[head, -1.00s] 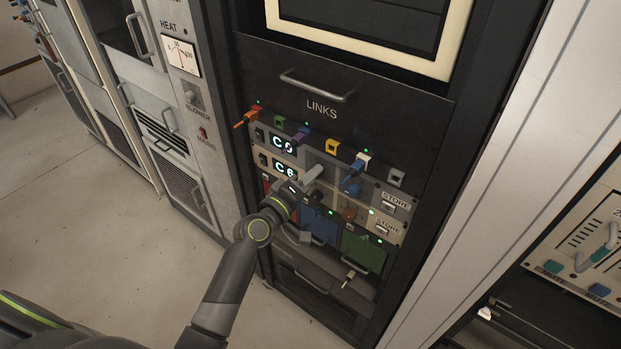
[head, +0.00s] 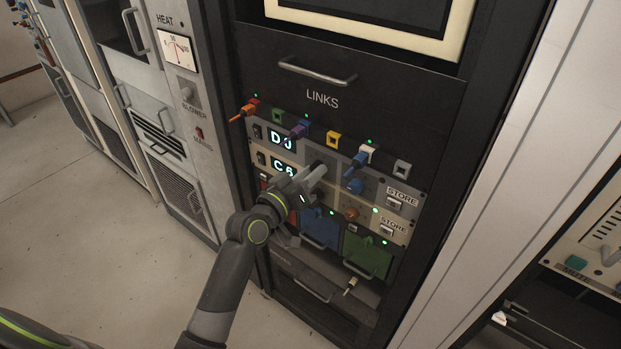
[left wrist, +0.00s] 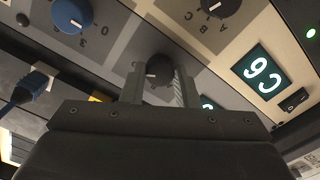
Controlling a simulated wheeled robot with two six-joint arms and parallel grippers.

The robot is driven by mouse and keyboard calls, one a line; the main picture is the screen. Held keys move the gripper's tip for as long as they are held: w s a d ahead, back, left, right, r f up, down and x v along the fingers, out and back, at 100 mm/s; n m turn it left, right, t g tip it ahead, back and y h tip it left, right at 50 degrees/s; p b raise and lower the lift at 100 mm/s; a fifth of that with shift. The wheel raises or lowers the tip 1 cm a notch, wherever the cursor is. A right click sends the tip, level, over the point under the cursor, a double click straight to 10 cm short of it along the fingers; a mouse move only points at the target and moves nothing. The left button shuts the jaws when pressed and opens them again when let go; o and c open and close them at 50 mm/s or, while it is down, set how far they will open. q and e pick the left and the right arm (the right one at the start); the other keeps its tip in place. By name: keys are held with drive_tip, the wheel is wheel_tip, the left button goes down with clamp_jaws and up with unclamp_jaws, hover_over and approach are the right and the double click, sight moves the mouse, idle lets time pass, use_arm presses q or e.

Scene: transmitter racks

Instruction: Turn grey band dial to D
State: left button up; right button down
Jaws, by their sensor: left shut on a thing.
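The grey band dial (left wrist: 158,72) is a dark round knob with a white pointer line, on the grey strip in the left wrist view. My left gripper (left wrist: 160,88) has a finger on each side of it and is shut on it. In the head view the left gripper (head: 314,174) reaches the panel and hides most of this dial. The grey band's display (head: 281,139) shows D and a second character partly covered by a purple plug. My right gripper is not in view.
The cream band below has a display (head: 283,168) reading C6 and a black lettered dial (left wrist: 218,5). A blue knob (left wrist: 72,14) sits near the held dial. Coloured plugs, including a blue one (head: 356,166), stick out above. STORE switches (head: 394,203) are at the right.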

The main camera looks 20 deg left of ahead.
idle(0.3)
use_arm(q)
drive_tip(key=o, duration=1)
drive_tip(key=shift+c, duration=0.2)
drive_tip(key=shift+s, duration=0.1)
drive_tip(key=b+v, duration=0.2)
drive_tip(key=v, duration=1.5)
drive_tip(key=shift+s, duration=0.1)
